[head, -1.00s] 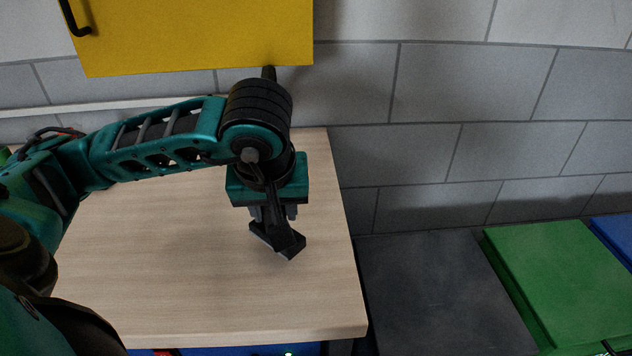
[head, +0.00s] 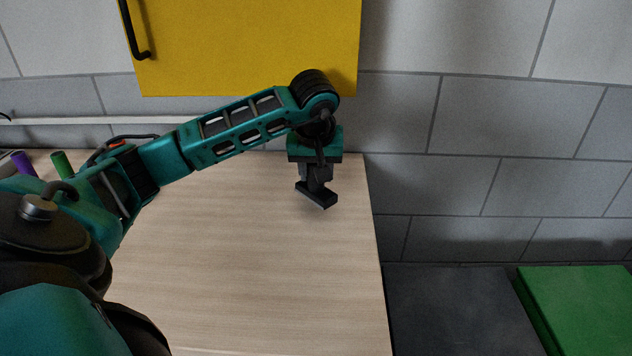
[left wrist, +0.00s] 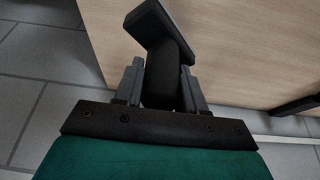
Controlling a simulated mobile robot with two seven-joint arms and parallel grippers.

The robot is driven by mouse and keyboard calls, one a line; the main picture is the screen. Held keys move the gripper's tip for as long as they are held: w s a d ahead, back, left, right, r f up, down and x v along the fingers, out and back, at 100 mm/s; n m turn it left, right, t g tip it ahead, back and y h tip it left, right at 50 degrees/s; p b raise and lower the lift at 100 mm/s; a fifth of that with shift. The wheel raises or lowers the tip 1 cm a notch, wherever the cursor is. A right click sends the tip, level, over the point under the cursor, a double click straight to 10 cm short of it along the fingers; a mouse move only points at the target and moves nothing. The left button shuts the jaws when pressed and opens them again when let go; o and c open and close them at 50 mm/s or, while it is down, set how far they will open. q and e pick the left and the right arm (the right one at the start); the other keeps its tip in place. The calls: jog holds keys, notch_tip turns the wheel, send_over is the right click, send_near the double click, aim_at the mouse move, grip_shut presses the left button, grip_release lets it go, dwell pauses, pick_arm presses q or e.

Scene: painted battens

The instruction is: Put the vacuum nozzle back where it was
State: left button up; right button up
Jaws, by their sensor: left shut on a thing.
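The vacuum nozzle (head: 316,195) is black, with a flat slanted head at its lower end. My left gripper (head: 316,173) is shut on its neck and holds it over the back right part of the wooden table (head: 240,260). In the left wrist view the nozzle (left wrist: 165,60) stands between the two grey fingers of the gripper (left wrist: 160,85), its head pointing away from the palm. In the head view I cannot tell how far the nozzle is above the tabletop. My right gripper is not in view.
A yellow cabinet (head: 250,45) with a black handle hangs on the block wall behind the table. Purple (head: 24,163) and green (head: 62,164) cylindrical things are at the table's back left. Right of the table are a dark grey surface (head: 450,310) and a green one (head: 585,305). The middle tabletop is clear.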

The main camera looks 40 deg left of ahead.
aim_at(316, 183)
pick_arm(q)
jog(key=shift+f, duration=1.7)
jog(key=shift+f, duration=0.1)
jog(key=shift+f, duration=0.1)
jog(key=o, duration=0.9)
jog(key=shift+o, duration=0.2)
jog(key=shift+r, duration=0.35)
jog(key=v, duration=1.1)
jog(key=shift+r+p, duration=0.35)
jog(key=shift+p, duration=0.05)
